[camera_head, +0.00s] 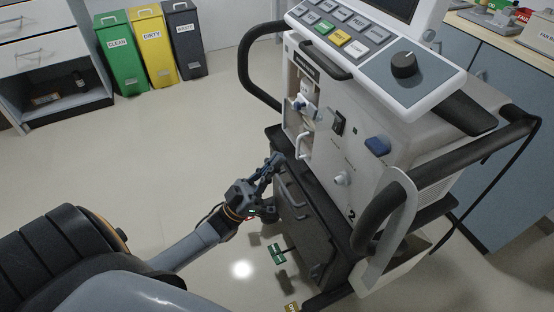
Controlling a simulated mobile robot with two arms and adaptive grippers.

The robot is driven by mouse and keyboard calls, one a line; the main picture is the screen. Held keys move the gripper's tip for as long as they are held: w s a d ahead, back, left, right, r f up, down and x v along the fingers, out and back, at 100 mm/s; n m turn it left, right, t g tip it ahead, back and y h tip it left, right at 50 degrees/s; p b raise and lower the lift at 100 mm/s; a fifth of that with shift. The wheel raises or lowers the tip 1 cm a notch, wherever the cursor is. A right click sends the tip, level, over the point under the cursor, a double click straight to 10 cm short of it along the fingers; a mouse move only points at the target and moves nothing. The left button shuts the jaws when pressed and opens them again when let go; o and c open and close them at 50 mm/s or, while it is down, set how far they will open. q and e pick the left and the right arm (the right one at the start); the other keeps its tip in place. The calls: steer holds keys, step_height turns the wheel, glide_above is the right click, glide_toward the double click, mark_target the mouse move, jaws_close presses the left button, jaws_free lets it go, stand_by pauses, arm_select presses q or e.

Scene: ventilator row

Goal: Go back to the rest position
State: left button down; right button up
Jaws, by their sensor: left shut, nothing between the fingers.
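My left gripper (272,166) is shut and empty. It is at the end of my left arm, which comes in from the lower left. Its fingertips are close to the left front edge of the ventilator cart (318,235), below the white ventilator (365,150). I cannot tell whether they touch the cart. My right gripper is not in view.
The ventilator has a black push handle (246,62) at left and a control panel with a dark knob (404,64). Green, yellow and grey bins (153,45) stand at the back left beside a drawer cabinet (40,60). The floor (150,150) between is clear.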

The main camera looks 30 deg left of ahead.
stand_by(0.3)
